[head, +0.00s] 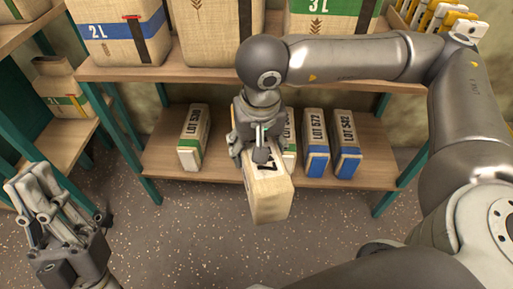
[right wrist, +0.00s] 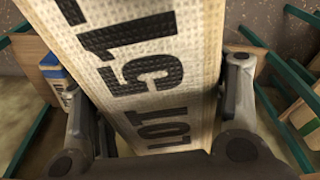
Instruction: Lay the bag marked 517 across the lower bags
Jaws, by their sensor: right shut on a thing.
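My right gripper (head: 254,150) is shut on a tan woven bag (head: 270,198) and holds it in front of the lower shelf. In the right wrist view the bag (right wrist: 152,75) reads "LOT 51" with its last mark cut off, and a finger lies along each side. On the lower shelf (head: 235,172) stand a green-banded bag at the left (head: 194,138), its number unclear, and blue-banded bags LOT 572 (head: 316,143) and one beside it (head: 346,145). Another green-banded bag (head: 290,140) is partly hidden by my gripper. My left gripper (head: 35,185) is open and empty at the left.
The upper shelf (head: 190,73) carries large sacks, such as 2L (head: 121,32) and 3L (head: 330,15), above my right wrist. Teal posts (head: 130,150) flank the lower shelf. A side rack at the left holds another sack (head: 62,90). The speckled floor (head: 190,235) is clear.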

